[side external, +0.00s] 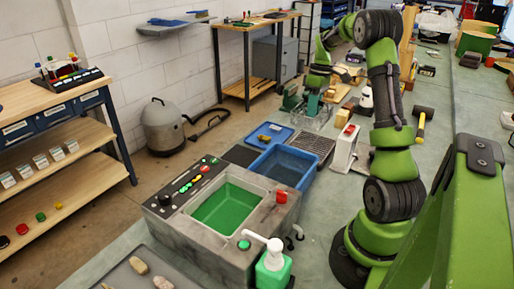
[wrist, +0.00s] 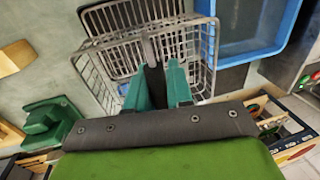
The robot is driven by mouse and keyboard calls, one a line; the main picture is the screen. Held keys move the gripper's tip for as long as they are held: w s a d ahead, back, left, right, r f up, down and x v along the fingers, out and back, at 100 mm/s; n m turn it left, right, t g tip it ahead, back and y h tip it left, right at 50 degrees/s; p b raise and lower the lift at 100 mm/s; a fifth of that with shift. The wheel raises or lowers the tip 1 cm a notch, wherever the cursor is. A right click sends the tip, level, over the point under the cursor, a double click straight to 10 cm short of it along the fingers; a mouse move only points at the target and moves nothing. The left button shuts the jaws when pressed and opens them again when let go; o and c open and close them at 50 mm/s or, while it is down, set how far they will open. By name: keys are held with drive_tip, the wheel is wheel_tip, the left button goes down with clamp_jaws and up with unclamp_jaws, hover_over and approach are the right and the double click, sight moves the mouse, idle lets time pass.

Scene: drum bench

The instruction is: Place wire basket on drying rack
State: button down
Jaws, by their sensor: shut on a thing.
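The grey wire basket (wrist: 205,50) is in my gripper (wrist: 158,92), whose teal fingers are shut on its near wall in the wrist view. In the side external view my gripper (side external: 313,101) is at the far part of the bench, with the basket (side external: 309,118) just below it. The fingers and wrist hide part of the basket's near side. The dark slatted drying rack (side external: 312,146) lies flat in front of the basket, towards the camera, and looks empty. I cannot tell whether the basket touches the bench.
A blue bin (side external: 284,166) stands beside the rack, and a shallow blue tray (side external: 268,134) lies left of it. A green block (wrist: 47,120) and wooden pieces lie near my gripper.

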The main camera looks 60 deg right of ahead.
drive_tip(key=f, duration=1)
drive_tip(key=shift+s+d, duration=0.15)
drive_tip(key=shift+d, duration=0.1)
drive_tip(key=shift+f, duration=0.1)
drive_tip(key=c, duration=1)
unclamp_jaws()
